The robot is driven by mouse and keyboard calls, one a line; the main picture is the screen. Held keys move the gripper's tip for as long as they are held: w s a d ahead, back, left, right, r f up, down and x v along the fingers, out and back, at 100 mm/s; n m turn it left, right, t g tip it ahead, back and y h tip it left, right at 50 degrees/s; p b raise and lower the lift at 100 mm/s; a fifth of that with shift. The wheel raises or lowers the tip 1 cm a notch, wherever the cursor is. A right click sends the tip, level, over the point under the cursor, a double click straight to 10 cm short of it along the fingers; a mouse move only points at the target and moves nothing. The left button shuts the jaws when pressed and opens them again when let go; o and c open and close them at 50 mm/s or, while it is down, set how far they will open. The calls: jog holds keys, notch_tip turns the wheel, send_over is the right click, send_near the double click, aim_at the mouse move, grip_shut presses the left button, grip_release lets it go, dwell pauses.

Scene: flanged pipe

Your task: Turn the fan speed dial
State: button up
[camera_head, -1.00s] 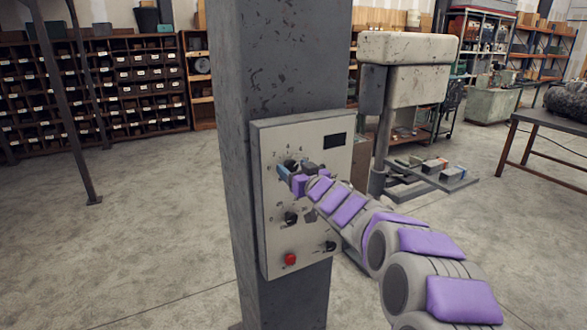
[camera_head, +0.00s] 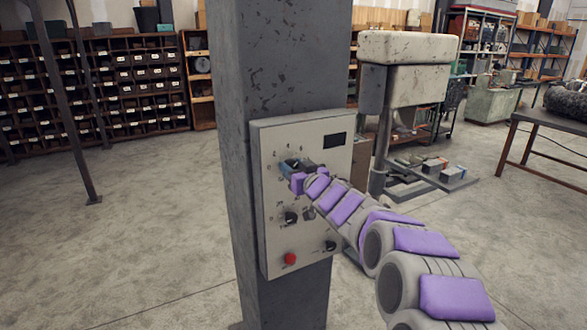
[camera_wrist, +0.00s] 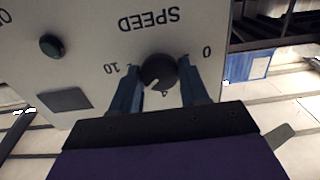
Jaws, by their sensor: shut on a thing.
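The fan speed dial (camera_wrist: 158,72) is a round black knob with the label SPEED, a 0 and a 10 around it, all upside down in the wrist view. It is on the upper part of a grey control panel (camera_head: 318,220). My gripper (camera_wrist: 158,88) has one blue finger on each side of the knob and is shut on it. In the head view my gripper (camera_head: 297,168) is at the upper dial and covers most of it.
The panel is on a grey pillar (camera_head: 280,60). Below are a black knob (camera_head: 290,217), another lower right (camera_head: 330,246) and a red button (camera_head: 290,259). A dark display (camera_head: 335,140) is at the upper right. Floor is clear to the left.

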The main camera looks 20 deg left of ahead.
jog(key=shift+n, duration=0.3)
jog(key=n, duration=0.3)
jog(key=shift+f+n+b, duration=0.1)
jog(key=shift+n+b, duration=0.2)
jog(key=shift+b, duration=0.1)
jog(key=n+b, duration=0.2)
jog(key=n, duration=0.6)
jog(key=n+b, duration=0.2)
jog(key=n, duration=0.6)
jog(key=f+n+b, duration=0.1)
jog(key=n+b, duration=0.1)
jog(key=n, duration=0.5)
jog(key=shift+s+n+b, duration=0.1)
jog(key=shift+n+b, duration=0.3)
jog(key=shift+r, duration=0.15)
